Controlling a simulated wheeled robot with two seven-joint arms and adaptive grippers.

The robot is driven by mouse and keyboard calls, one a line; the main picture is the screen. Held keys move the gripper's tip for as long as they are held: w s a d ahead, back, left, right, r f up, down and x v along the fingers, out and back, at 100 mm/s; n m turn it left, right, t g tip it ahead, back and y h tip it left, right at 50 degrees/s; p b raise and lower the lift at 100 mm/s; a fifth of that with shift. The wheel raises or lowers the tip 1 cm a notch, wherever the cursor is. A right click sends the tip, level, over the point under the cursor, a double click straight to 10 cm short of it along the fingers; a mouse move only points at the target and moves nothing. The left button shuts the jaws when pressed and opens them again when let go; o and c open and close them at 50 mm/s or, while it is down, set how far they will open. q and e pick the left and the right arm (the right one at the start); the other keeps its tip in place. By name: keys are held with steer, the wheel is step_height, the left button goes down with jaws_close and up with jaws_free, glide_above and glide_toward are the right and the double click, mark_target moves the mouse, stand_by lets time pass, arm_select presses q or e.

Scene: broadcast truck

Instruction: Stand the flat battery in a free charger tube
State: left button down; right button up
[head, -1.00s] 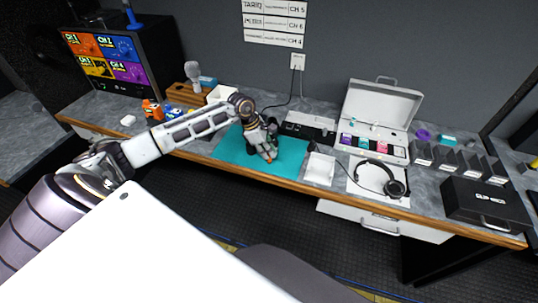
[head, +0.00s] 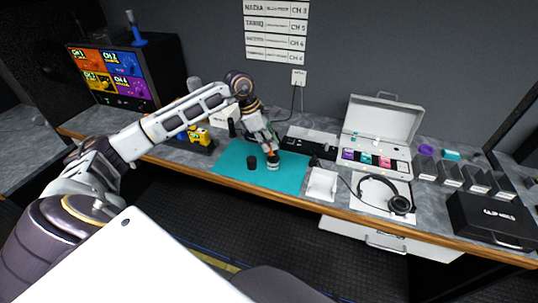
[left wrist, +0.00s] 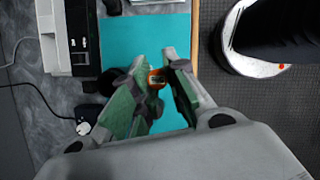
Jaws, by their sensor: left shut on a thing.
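My left gripper (head: 271,158) is low over the teal mat (head: 226,163), pointing down. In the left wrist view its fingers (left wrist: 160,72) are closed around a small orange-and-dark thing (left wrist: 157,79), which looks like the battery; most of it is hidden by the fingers. In the head view a pale end (head: 273,166) shows below the fingertips; I cannot tell if it touches the mat. A short black cylinder (head: 252,162) stands on the mat just left of the gripper. A white-and-black device (head: 311,141) lies behind the mat; I cannot make out charger tubes on it.
An open white case (head: 381,128) with coloured items stands right of the device. Headphones (head: 399,203), a white tray (head: 322,184), dark slotted blocks (head: 450,173) and a black case (head: 493,217) fill the right side. A monitor (head: 112,75) stands at the left.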

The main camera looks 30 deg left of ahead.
arm_select(q)
steer(key=shift+r+b, duration=0.3)
steer(key=shift+r, duration=2.85)
steer(key=shift+r, duration=0.15)
